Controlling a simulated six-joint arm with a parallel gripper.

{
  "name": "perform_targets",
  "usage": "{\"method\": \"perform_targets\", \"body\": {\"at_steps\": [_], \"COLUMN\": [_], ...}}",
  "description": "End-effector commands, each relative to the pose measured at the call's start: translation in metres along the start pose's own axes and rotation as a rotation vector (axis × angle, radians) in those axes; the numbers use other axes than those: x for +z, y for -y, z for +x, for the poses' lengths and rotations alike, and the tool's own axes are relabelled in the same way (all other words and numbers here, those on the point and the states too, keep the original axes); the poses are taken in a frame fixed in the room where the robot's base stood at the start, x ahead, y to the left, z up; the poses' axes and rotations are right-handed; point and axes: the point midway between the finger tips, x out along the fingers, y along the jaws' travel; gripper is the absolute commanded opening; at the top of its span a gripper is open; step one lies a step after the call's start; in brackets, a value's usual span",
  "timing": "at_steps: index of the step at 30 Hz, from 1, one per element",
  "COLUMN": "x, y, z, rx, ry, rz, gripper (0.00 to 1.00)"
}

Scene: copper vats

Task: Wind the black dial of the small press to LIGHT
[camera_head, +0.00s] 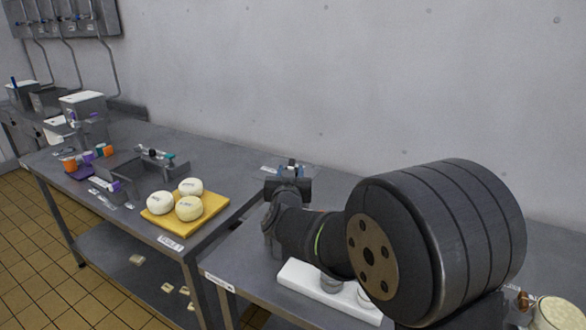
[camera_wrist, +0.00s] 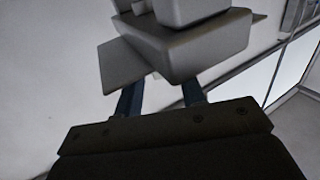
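My gripper (camera_head: 290,168) is over the back of the right-hand table, near the wall, in the head view. In the wrist view, its two dark fingers (camera_wrist: 162,92) stand apart, with pale background between them. Their tips run up to a stepped grey body (camera_wrist: 180,45) and are partly hidden by it. I cannot tell whether they touch it, or whether it is the small press. I cannot make out the black dial or the LIGHT mark in either view; my wrist and arm cover part of the right-hand table.
White cheeses (camera_head: 188,208) sit on a yellow board (camera_head: 213,203) on the left-hand table. Grey fixtures and orange and purple pieces (camera_head: 88,158) lie farther left. A white slab (camera_head: 330,298) lies below my arm. A pale round tub (camera_head: 557,315) is at lower right. The wall is close behind.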

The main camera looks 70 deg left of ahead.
Motion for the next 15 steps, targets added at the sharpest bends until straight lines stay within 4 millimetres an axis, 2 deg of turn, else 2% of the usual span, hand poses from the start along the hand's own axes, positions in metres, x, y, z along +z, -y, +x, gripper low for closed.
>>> {"method": "perform_targets", "body": {"at_steps": [1,6,15], "x": [0.001,0.0,0.0], "y": [0.0,0.0,0.0], "z": [0.008,0.024,0.029], "rx": [0.001,0.0,-0.001], "ry": [0.0,0.0,0.0], "rz": [0.0,0.001,0.0], "gripper": [0.36,0.36,0.36]}}
